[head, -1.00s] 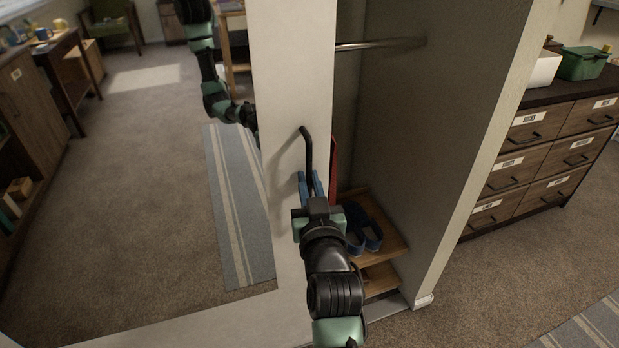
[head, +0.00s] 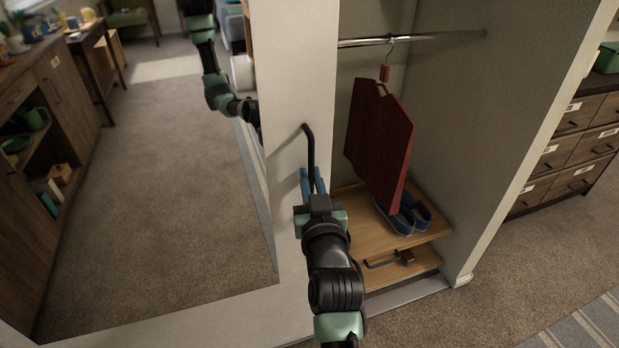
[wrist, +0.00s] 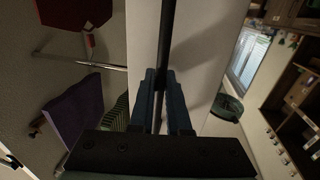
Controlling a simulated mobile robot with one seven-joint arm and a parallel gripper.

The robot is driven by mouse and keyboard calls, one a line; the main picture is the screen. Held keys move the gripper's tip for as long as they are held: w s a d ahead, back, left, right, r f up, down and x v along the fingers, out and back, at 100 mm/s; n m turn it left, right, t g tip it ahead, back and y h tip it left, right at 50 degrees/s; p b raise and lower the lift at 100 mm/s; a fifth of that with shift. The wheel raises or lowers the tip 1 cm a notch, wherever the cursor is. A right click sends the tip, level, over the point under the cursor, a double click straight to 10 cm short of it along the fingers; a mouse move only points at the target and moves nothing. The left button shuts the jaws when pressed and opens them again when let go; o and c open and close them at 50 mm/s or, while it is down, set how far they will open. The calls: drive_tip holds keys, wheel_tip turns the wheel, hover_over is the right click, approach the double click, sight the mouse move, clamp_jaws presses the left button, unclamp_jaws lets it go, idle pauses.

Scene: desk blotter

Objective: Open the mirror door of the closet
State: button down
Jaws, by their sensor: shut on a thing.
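The mirror door (head: 170,190) fills the left of the head view, with a white frame (head: 290,75) along its right edge. A black bar handle (head: 309,150) stands on that frame. My gripper (head: 313,182) has its blue fingers shut on the handle. The wrist view also shows the handle (wrist: 166,50) running between the fingers (wrist: 161,100). The closet (head: 440,130) is partly open to the right of the door edge, and the part behind the door is hidden.
Inside the closet, a red garment (head: 381,140) hangs from a metal rail (head: 430,38). Blue shoes (head: 408,216) stand on a wooden shelf (head: 355,207). A drawer cabinet (head: 575,150) stands to the right. A purple cloth-like thing (wrist: 75,122) shows in the wrist view.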

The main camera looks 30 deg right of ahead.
drive_tip(key=shift+f, duration=0.1)
drive_tip(key=c, duration=1.2)
unclamp_jaws()
drive_tip(key=shift+o, duration=0.2)
drive_tip(key=p+v, duration=0.2)
drive_tip(key=v, duration=1.1)
drive_tip(key=shift+w, duration=0.1)
